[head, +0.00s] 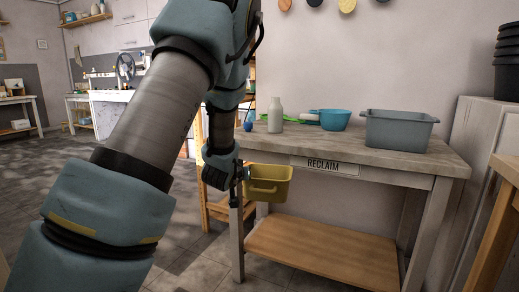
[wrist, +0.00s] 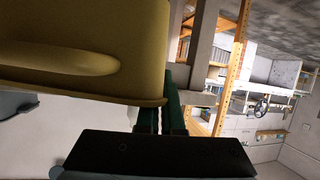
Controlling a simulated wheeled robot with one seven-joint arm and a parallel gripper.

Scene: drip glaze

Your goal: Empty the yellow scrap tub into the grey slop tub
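The yellow scrap tub (head: 268,182) hangs in the air in front of the reclaim table's left end, below the tabletop and roughly upright. My gripper (head: 244,173) is at its left side and appears shut on its wall or rim. In the wrist view the yellow tub (wrist: 75,75) fills the upper left, against the dark green fingers of my gripper (wrist: 162,117). Its contents are hidden. The grey slop tub (head: 398,132) stands upright on the tabletop at the right; its inside is barely visible.
The reclaim table (head: 345,152) also bears a pale bottle (head: 275,115), a blue pan (head: 333,120) and a small blue item (head: 248,126) left of the grey tub. A low wooden shelf (head: 330,252) lies beneath. A cabinet (head: 480,140) stands at right. Floor is clear at left.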

